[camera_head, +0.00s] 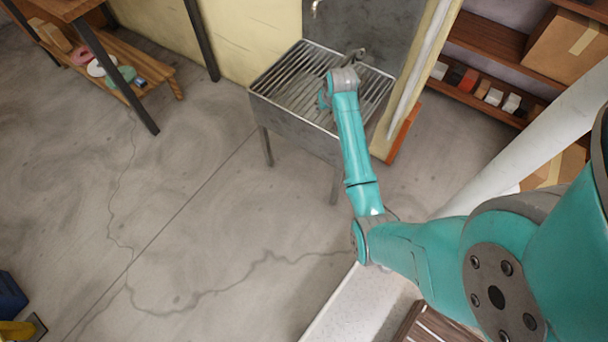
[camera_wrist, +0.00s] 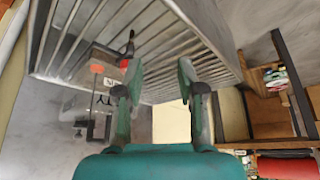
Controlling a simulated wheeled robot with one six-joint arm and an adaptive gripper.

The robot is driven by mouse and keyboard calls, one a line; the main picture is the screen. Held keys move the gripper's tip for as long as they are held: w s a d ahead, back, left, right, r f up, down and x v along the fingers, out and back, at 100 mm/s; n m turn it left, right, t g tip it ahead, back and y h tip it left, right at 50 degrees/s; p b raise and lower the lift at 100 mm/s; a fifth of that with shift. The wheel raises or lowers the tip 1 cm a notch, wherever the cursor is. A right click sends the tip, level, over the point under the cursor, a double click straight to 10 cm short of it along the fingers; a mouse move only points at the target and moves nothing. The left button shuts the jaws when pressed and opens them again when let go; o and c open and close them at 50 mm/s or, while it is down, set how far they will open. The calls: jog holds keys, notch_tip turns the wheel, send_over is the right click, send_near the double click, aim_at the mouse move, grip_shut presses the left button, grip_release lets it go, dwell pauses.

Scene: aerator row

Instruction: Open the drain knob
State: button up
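The steel sink (camera_head: 290,115) with a slatted top stands against the wall, and my arm reaches over it in the head view. Its slats also fill the upper part of the wrist view (camera_wrist: 75,35). A small fixture with orange marks (camera_wrist: 97,68) and a dark, red-tipped lever (camera_wrist: 128,46) shows left of my fingers; I cannot tell for sure whether this is the drain knob. My gripper (camera_wrist: 160,72) is open, with its two teal fingers apart and nothing visible between them. The fingers appear close to the slats; contact cannot be told. My wrist hides part of the sink in the head view.
A tap (camera_head: 316,8) is on the wall above the sink. A wooden post (camera_head: 405,133) and shelves with boxes (camera_head: 565,45) stand to the right. A wooden bench (camera_head: 145,75) is at the left. The concrete floor (camera_head: 190,190) in front is mostly clear.

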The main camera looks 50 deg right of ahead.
jog(key=s+a+f+t, duration=0.1)
jog(key=s+a+f, duration=0.1)
jog(key=a, duration=0.5)
jog(key=s+a+f+n+t, duration=0.1)
jog(key=s+a+f, duration=0.2)
jog(key=a, duration=0.4)
jog(key=s+a+f+n+t, duration=0.1)
jog(key=s+a+f, duration=0.2)
jog(key=a, duration=0.4)
jog(key=shift+a+t, duration=0.35)
jog(key=shift+t, duration=0.05)
jog(key=shift+s+f, duration=0.1)
